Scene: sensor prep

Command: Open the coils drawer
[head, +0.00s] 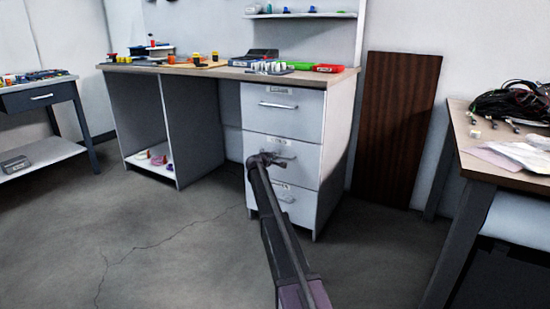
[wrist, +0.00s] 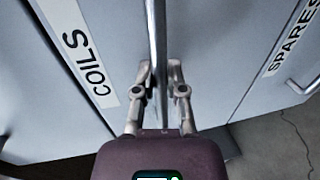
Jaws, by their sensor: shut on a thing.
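The coils drawer (head: 304,168) is the middle of three white drawers under the workbench in the head view. Its front looks about level with the drawers above and below. In the wrist view its COILS label (wrist: 90,70) is at the left, beside the drawer's metal bar handle (wrist: 156,40). My gripper (wrist: 161,76) has one finger on each side of this handle and is shut on it. In the head view my gripper (head: 267,159) is at the drawer front and covers part of the handle and label.
The top drawer (head: 300,112) and the bottom SPARES drawer (head: 296,205) look closed. A dark wooden panel (head: 392,130) leans on the wall to the right. A side table (head: 462,125) with cables stands at the right. The floor (head: 170,240) in front is clear.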

